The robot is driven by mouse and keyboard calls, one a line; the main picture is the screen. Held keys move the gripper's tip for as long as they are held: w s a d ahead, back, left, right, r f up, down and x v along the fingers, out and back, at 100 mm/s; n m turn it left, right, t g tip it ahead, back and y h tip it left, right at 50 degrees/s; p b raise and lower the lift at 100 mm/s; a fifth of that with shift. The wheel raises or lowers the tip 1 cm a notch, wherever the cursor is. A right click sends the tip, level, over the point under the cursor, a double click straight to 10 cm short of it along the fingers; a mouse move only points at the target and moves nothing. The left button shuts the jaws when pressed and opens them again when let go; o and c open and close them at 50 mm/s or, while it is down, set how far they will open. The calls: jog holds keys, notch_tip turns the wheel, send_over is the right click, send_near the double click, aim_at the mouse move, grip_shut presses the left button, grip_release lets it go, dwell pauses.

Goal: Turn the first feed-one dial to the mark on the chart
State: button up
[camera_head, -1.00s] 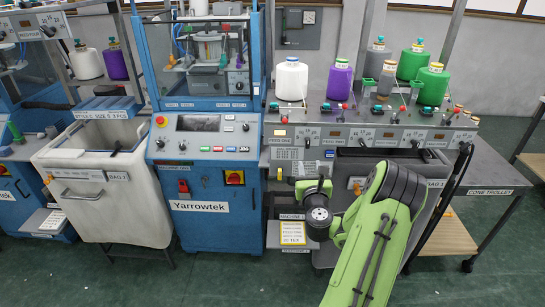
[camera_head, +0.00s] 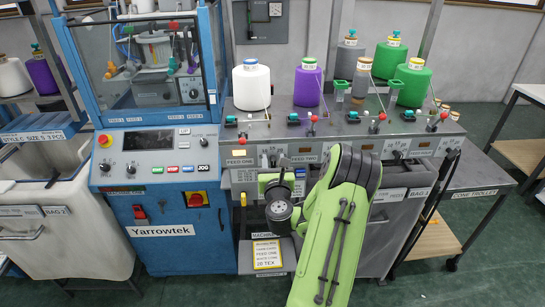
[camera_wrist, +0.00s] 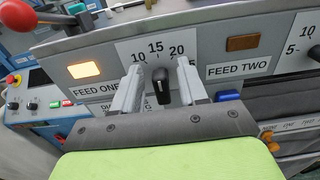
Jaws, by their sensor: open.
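The feed-one dial (camera_wrist: 161,86) is a black knob on a white scale plate marked 10, 15 and 20. Its pointer stands upright, close to the 15. My gripper (camera_wrist: 160,88) is open, with one finger on each side of the knob and visible gaps between. The FEED ONE label (camera_wrist: 96,88) is left of the dial. In the head view my gripper (camera_head: 272,162) is at the panel below the white cone (camera_head: 251,86) and partly hides the dial. A yellow card (camera_head: 267,254) below reads FEED ONE and what looks like 28 TEX.
An amber lamp (camera_wrist: 84,70) glows left of the dial; an unlit lamp (camera_wrist: 242,43) is to its right. The FEED TWO label (camera_wrist: 239,69) and another dial plate (camera_wrist: 300,42) lie further right. A red-knobbed lever (camera_wrist: 17,15) is at upper left. The blue Yarrowtek machine (camera_head: 160,205) stands left.

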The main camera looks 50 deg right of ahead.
jog(key=shift+s+a+r, duration=0.15)
jog(key=shift+s+a, duration=0.05)
jog(key=shift+a, duration=0.05)
jog(key=shift+w+d, duration=0.1)
grip_shut()
jog(key=shift+n, duration=0.3)
jog(key=n, duration=0.4)
jog(key=shift+w+a, duration=0.25)
jog(key=shift+w+a+f+n, duration=0.1)
jog(key=shift+f+n, duration=0.05)
jog(key=shift+n, duration=0.65)
jog(key=shift+w+a+f+n, duration=0.1)
jog(key=shift+n, duration=0.7)
grip_release()
